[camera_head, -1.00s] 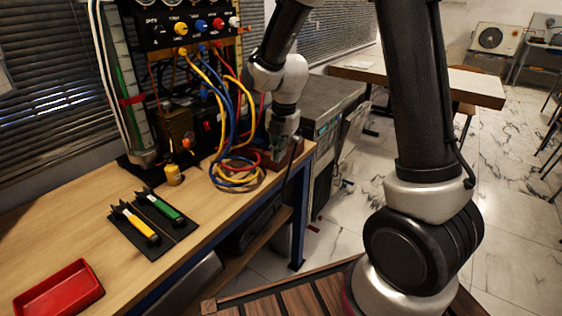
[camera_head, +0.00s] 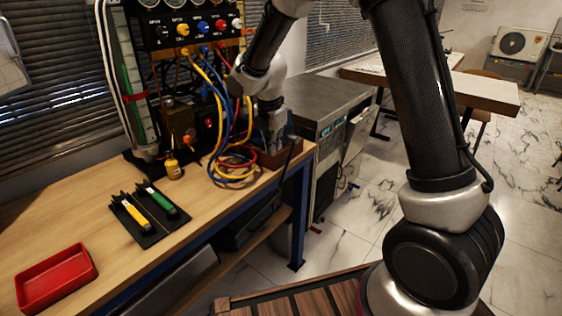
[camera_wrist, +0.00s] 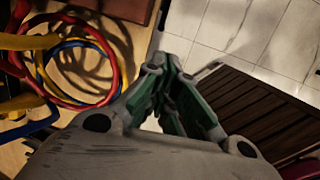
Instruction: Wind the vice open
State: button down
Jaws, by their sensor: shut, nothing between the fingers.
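A dark reddish-brown block (camera_head: 270,160), which looks like the vice, sits at the far right corner of the wooden bench. My gripper (camera_head: 275,144) points down right at it and partly covers it, so the jaws of the vice cannot be made out. A thin dark bar (camera_head: 290,154) at its right side may be the handle. In the wrist view my gripper's green-padded fingers (camera_wrist: 166,66) are together with nothing held, over the bench edge. A reddish-brown part (camera_wrist: 122,9) shows at the top of that view. Whether my fingers touch the vice cannot be told.
Red, yellow and blue hoses (camera_head: 236,165) loop on the bench close left of my gripper.

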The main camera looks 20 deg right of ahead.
send_over(284, 173)
jog(key=s+a, duration=0.4)
notch_tip(284, 173, down, 10)
jog(key=shift+w+d+f, duration=0.35)
jog(key=shift+w+d, duration=0.2)
jog(key=shift+w, duration=0.1)
jog(key=shift+w+d+f, duration=0.35)
jog(key=shift+w+d, duration=0.2)
jog(key=shift+w, duration=0.05)
jog(key=shift+f, duration=0.1)
jog(key=shift+w+d+f, duration=0.3)
jog(key=shift+d+f, duration=0.15)
jog(key=shift+f, duration=0.05)
jog(key=shift+w+d+f, duration=0.3)
jog(key=shift+d+f, duration=0.15)
jog(key=shift+f, duration=0.05)
jog(key=shift+a, duration=0.1)
